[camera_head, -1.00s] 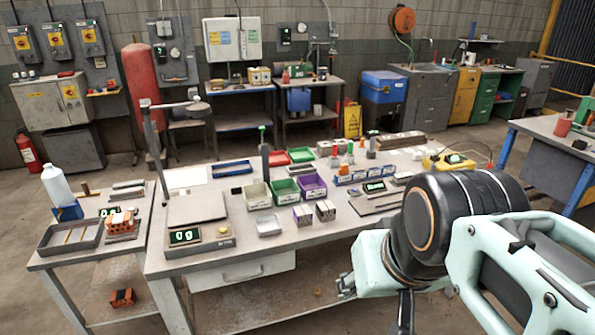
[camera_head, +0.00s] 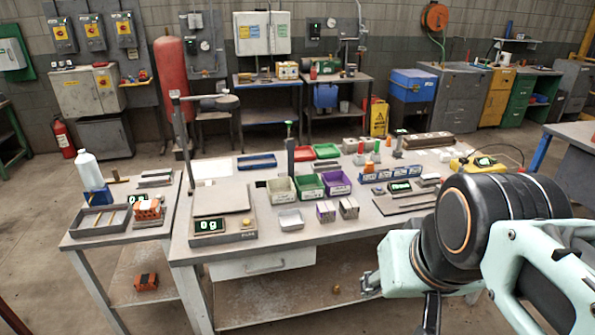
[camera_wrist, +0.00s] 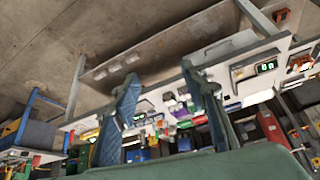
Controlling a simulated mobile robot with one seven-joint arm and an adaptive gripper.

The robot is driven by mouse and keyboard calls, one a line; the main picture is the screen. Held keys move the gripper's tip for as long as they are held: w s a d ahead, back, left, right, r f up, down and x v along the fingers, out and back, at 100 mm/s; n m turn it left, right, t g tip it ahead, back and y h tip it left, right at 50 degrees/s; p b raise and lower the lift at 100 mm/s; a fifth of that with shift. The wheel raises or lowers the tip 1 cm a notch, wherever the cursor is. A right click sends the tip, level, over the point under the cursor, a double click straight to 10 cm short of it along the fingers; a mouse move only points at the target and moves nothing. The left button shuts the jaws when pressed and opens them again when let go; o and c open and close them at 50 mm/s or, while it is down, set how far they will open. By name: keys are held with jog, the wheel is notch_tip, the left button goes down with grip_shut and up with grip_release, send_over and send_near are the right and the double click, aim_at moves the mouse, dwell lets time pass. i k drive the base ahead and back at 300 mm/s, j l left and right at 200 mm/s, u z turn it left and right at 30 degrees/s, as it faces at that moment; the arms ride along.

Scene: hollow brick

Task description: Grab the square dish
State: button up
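The square dish (camera_head: 290,219) is a small, shallow, silvery tray on the front part of the workbench, right of the scale and in front of the green bin. It looks empty, and nothing touches it. My gripper shows in the wrist view (camera_wrist: 160,78) with its two fingers wide apart and nothing between them. In the head view my arm is at the right, in front of the bench, and the gripper is apart from the dish. I cannot clearly pick out the dish in the tilted wrist view.
A scale (camera_head: 222,200) with a post stands left of the dish. White, green and purple (camera_head: 337,183) bins stand behind it. Small blocks (camera_head: 348,208) sit to its right. The workbench (camera_head: 290,240) has a clear strip at its front edge.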

aim_at(293, 218)
jog(key=i+j, duration=0.35)
jog(key=j, duration=0.3)
jog(key=i+j, duration=0.2)
jog(key=i+j+z, duration=0.1)
jog(key=j, duration=0.3)
jog(key=i, duration=0.1)
